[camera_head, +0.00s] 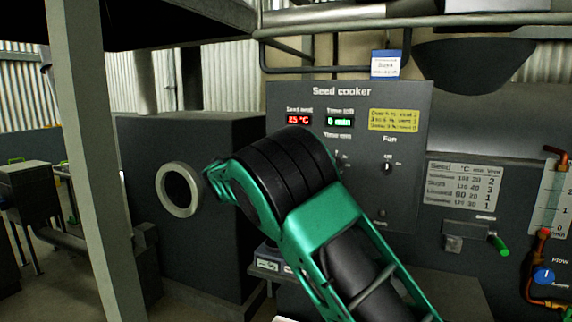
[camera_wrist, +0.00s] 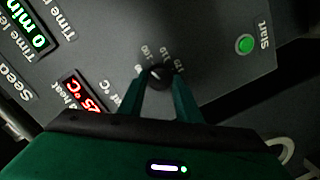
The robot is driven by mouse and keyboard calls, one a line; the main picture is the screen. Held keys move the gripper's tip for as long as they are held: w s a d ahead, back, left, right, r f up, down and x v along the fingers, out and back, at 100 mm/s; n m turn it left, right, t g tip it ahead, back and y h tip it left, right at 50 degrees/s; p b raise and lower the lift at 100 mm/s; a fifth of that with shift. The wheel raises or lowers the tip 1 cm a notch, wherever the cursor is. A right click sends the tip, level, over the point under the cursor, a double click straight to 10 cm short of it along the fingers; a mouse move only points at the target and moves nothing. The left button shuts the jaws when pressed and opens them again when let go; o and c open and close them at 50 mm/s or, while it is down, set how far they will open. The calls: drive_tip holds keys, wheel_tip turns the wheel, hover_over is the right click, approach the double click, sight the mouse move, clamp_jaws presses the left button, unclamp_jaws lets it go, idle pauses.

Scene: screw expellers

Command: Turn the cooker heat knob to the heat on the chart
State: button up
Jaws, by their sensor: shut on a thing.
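The heat knob (camera_wrist: 158,75) is small and dark, on the grey seed cooker panel (camera_head: 282,97), with a printed dial around it. My gripper (camera_wrist: 159,79) is shut on the knob in the wrist view, one green finger on each side. In the head view my arm hides the knob and gripper. The red seed heat display (camera_head: 299,119) seems to read 15 °C; it is partly covered in the wrist view (camera_wrist: 87,93). The chart (camera_head: 461,185) on the right lists seeds with °C, min and vent columns; its small print is partly blurred.
The time display (camera_head: 340,121) reads 0 min. A yellow note (camera_head: 394,120) and a fan switch (camera_head: 388,168) are on the panel. A green start button (camera_wrist: 244,44) lies right of the knob. A blue-and-white card (camera_head: 386,65) stands above. A green-handled lever (camera_head: 499,244) is at right.

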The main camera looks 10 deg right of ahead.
drive_tip(key=m, duration=0.4)
drive_tip(key=m+y, duration=0.1)
drive_tip(key=m, duration=0.2)
drive_tip(key=m+t, duration=0.1)
drive_tip(key=m, duration=0.3)
drive_tip(key=shift+s+d+f+m, duration=0.15)
drive_tip(key=shift+d+f+m, duration=0.05)
drive_tip(key=shift+f+m, duration=0.1)
drive_tip(key=shift+y, duration=0.3)
drive_tip(key=o, duration=1)
drive_tip(key=shift+o, duration=0.2)
drive_tip(key=shift+r, duration=0.1)
drive_tip(key=f+v, duration=0.1)
drive_tip(key=v, duration=0.9)
drive_tip(key=shift+s+a+r, duration=0.2)
drive_tip(key=shift+s+r, duration=0.05)
drive_tip(key=shift+r, duration=0.1)
